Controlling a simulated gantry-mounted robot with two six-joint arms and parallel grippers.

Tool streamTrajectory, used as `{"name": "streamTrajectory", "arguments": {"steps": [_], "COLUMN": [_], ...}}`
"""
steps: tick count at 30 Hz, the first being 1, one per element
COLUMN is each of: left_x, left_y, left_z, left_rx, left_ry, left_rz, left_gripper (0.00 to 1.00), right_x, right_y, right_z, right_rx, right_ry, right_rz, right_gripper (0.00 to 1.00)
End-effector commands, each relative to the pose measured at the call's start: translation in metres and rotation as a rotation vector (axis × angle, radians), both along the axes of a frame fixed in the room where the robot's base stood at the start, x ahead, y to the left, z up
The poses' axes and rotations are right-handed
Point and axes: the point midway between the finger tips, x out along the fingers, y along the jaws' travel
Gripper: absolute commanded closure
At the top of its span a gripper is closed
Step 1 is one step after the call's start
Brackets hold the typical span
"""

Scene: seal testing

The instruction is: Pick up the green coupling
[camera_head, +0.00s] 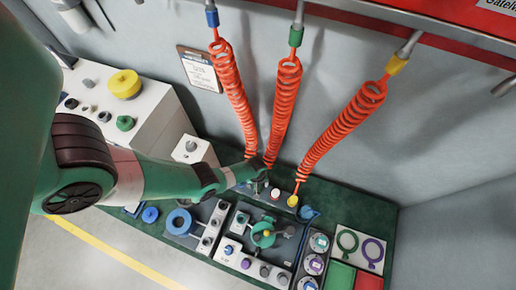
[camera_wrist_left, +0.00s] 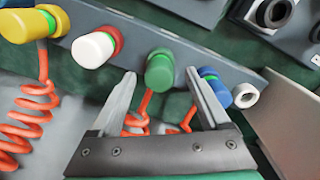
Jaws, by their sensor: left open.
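The green coupling (camera_wrist_left: 159,72) sits in a grey rack bar (camera_wrist_left: 135,51) in the left wrist view, with a red coiled hose below it. My left gripper (camera_wrist_left: 161,74) is open, with one fingertip on each side of the coupling and visible gaps between. In the head view my left gripper (camera_head: 256,184) is over the left end of the rack and hides the green coupling there. My right gripper is in neither view.
White (camera_wrist_left: 94,49) and yellow (camera_wrist_left: 22,25) couplings stand left of the green one, and a blue coupling (camera_wrist_left: 215,92) is close beside the right finger. Red coiled hoses (camera_head: 283,110) hang above the rack. A green valve wheel (camera_head: 263,235) stands in front.

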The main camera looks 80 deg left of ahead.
Motion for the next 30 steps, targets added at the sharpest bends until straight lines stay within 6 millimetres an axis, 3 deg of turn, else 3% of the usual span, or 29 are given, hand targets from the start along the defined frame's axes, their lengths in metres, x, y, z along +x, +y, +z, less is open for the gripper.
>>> {"name": "streamTrajectory", "arguments": {"steps": [1,3,10,23,30], "left_x": [-0.0001,0.0007,0.0006,0.0005,0.0006], "left_y": [-0.0003,0.0,-0.0001,-0.0001,-0.0001], "left_z": [-0.0181,-0.0235,-0.0208,-0.0208,-0.0208], "left_rx": [-0.001,0.0,0.0,0.0,0.0], "left_ry": [0.002,0.0,0.0,0.0,0.0], "left_rz": [0.0,0.0,0.0,0.0,0.0], "left_gripper": [0.21,0.21,0.22,1.0,1.0], "right_x": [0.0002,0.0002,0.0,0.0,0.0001], "right_y": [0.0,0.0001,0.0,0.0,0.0], "right_z": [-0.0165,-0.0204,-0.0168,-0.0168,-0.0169], "right_rx": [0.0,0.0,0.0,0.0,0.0], "right_ry": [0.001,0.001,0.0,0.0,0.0], "right_rz": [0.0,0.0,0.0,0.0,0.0], "right_gripper": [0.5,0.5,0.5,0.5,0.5]}}
